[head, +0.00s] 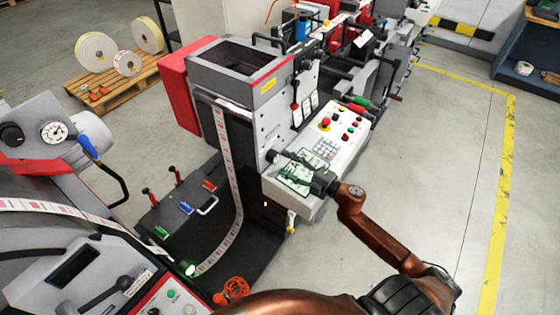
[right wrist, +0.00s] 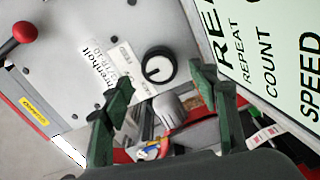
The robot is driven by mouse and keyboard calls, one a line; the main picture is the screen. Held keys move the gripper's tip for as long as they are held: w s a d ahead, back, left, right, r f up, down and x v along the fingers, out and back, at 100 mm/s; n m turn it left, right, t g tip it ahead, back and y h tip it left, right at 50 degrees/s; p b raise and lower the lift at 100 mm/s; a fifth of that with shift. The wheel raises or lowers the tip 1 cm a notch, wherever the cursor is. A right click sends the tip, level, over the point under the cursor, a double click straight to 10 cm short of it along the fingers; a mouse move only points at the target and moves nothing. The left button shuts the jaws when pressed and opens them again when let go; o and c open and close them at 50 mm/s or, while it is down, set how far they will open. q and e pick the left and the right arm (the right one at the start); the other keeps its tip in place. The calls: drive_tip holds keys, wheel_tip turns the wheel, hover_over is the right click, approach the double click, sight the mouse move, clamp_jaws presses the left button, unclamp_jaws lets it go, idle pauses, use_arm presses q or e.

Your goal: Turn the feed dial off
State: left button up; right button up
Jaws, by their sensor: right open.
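In the head view my right gripper (head: 284,158) reaches across the front of the control panel (head: 338,137) to the machine's side. My left gripper is out of view.
A display screen (right wrist: 265,55) is close on the right in the right wrist view. A red-knobbed lever (right wrist: 24,32) stands at upper left. The floor (head: 440,150) on the right is clear.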

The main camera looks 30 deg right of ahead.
drive_tip(key=v, duration=0.8)
drive_tip(key=shift+s, duration=0.1)
drive_tip(key=shift+d, duration=0.1)
